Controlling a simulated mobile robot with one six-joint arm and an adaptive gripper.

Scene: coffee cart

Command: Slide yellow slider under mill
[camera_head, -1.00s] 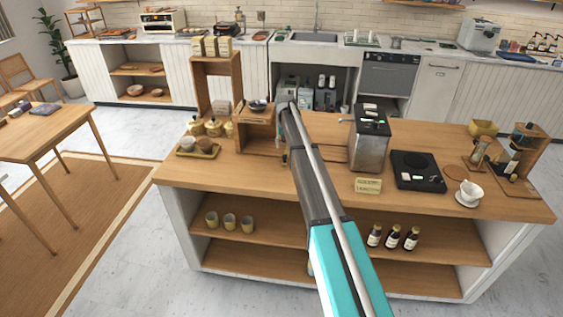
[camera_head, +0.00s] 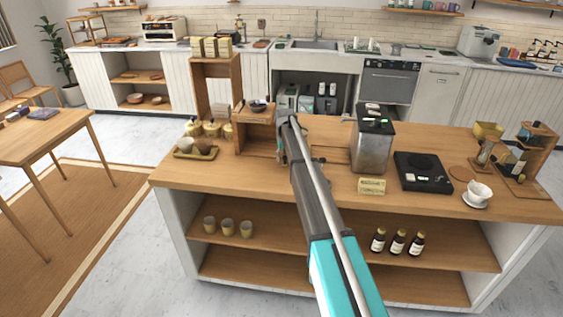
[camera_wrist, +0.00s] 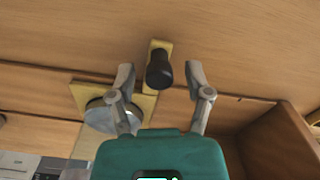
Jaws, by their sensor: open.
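In the wrist view a black knob (camera_wrist: 159,71) stands on a narrow yellow strip (camera_wrist: 161,46), which looks like the yellow slider. My gripper (camera_wrist: 159,82) is open, with one finger on each side of the knob and visible gaps to it. Left of it a round metal disc (camera_wrist: 106,118) sits by a yellow square plate (camera_wrist: 88,92). In the head view a wooden stand with a dark bowl on top, seemingly the mill (camera_head: 256,117), is on the counter. My gripper (camera_head: 284,157) is just right of it, mostly hidden by my arm.
A metal canister machine (camera_head: 370,151) and a black scale (camera_head: 420,172) stand to the right on the wooden counter (camera_head: 330,185). A tray with cups (camera_head: 195,154) lies left. A wooden panel (camera_wrist: 282,135) rises at the lower right in the wrist view.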

